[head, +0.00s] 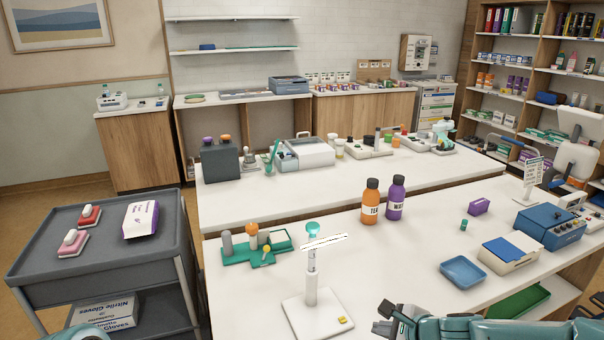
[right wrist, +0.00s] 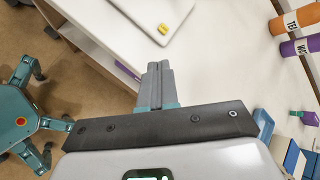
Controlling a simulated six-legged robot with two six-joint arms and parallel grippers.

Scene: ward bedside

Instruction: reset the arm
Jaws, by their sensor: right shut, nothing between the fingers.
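My right arm comes in at the bottom right of the head view, in teal and dark grey. Its gripper (head: 382,322) is at the near edge of the white table (head: 400,262), to the right of a white stand (head: 318,312). In the right wrist view the two grey fingers (right wrist: 158,68) are together with nothing between them. They point toward the table edge and the stand's base plate (right wrist: 145,12), which has a yellow piece on it. My left gripper is not in view; only a teal part of mine shows at the bottom left.
An orange bottle (head: 371,202) and a purple bottle (head: 396,198) stand mid-table. A blue tray (head: 463,272), a white box with a blue top (head: 510,254) and a blue device (head: 549,228) are at the right. A grey cart (head: 100,258) stands left. Table space around the bottles is clear.

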